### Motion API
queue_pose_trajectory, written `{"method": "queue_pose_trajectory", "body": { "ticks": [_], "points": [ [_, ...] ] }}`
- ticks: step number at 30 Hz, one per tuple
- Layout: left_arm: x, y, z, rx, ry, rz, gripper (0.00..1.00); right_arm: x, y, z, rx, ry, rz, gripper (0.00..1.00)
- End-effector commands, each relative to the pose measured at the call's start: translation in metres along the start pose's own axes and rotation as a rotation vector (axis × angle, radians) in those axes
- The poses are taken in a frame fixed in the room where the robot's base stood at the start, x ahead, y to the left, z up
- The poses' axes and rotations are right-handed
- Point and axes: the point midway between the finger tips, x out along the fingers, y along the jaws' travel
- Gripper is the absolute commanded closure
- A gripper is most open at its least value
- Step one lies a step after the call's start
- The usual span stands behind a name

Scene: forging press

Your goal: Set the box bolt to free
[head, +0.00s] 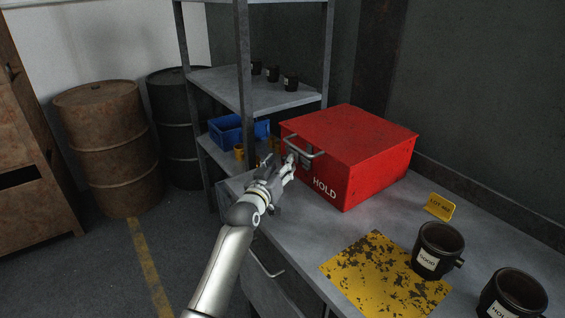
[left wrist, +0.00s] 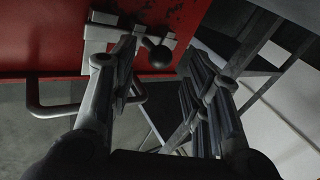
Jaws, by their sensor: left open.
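The red box (head: 352,151), marked HOLD, sits on the grey bench with a grey loop handle (head: 305,153) on its left end. In the left wrist view, the box bolt (left wrist: 159,54) shows a dark round knob beside a light grey plate (left wrist: 100,38) on the red face. My left gripper (head: 288,163) is at that end of the box. It is open, with one finger on each side of the knob in the left wrist view; I cannot tell whether they touch it. The bolt's setting cannot be read, and in the head view my gripper partly hides it. My right gripper is not in view.
The bench (head: 300,228) carries a worn yellow mat (head: 375,278), a yellow lot tag (head: 440,206) and two black labelled cups, one (head: 437,250) on the mat's edge and one (head: 512,296) at right. A metal shelf (head: 243,85) stands close behind the left arm.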

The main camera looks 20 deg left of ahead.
Motion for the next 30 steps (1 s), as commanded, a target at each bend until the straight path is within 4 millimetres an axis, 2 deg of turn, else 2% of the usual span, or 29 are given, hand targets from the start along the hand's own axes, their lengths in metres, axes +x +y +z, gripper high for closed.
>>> {"method": "queue_pose_trajectory", "body": {
  "ticks": [3, 7, 19, 29, 30],
  "points": [
    [0.011, 0.0, 0.0, 0.0, -0.001, 0.0, 0.56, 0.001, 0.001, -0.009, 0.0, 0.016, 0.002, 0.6],
    [0.018, 0.0, 0.0, 0.0, 0.0, 0.0, 0.56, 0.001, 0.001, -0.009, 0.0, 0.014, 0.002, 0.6],
    [0.022, 0.0, 0.0, 0.0, -0.001, 0.0, 0.57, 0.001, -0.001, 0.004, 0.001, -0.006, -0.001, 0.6],
    [0.022, 0.0, 0.0, 0.0, -0.001, 0.0, 1.0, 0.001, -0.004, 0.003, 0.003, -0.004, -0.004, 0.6],
    [0.022, 0.0, 0.0, 0.0, -0.001, 0.0, 1.0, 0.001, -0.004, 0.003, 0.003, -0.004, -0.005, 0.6]
  ]
}}
